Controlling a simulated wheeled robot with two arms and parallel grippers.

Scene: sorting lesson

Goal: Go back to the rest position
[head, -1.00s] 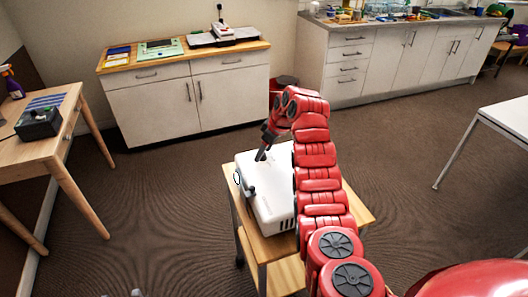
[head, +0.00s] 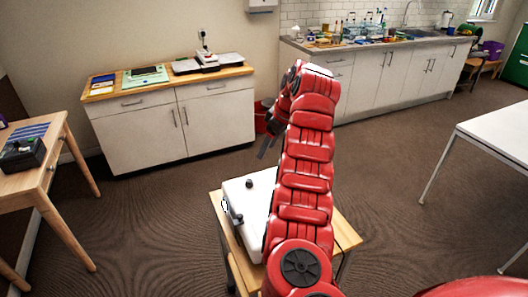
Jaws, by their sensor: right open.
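My right arm (head: 305,165) reaches forward in red links over the small wooden cart. My right gripper (head: 266,148) is raised above and beyond the white case on the cart, apart from it. Its dark fingers point down and are empty; the arm hides part of its body. The white case (head: 240,192) lies on the cart with a dark knob on top and a dark handle at its left side. The arm covers its right part. My left gripper is not in view.
The small wooden cart (head: 347,232) stands below my right arm. A wooden table (head: 45,190) is at the left, a white table (head: 500,125) at the right. A low cabinet (head: 165,125) and a sink counter (head: 375,85) line the back. Open floor lies between them.

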